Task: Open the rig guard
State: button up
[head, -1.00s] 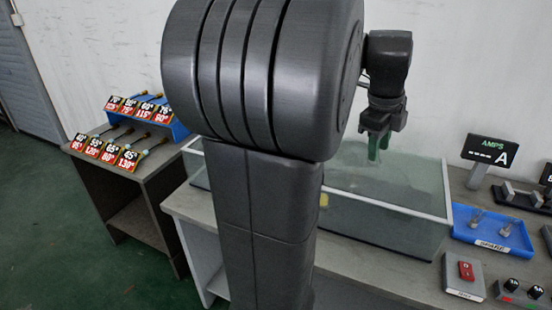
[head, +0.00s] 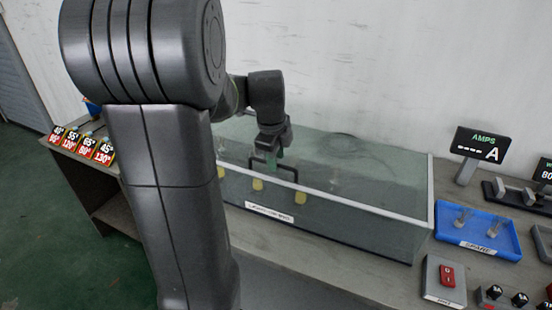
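The rig guard (head: 350,218) is a clear box with pale edges on the bench, and it looks closed. A black bar handle (head: 288,170) is at its front, above a white label (head: 269,212). Yellow pieces (head: 257,184) show through the clear wall. My arm hides the left part of the guard.
An AMPS display (head: 480,146), a blue SPARE tray (head: 478,232) and a red switch box (head: 444,280) stand on the bench right of the guard. A white wall rises behind.

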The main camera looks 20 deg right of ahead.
jog(key=shift+f, duration=0.4)
jog(key=shift+c, duration=0.4)
grip_shut()
jog(key=shift+r, duration=0.1)
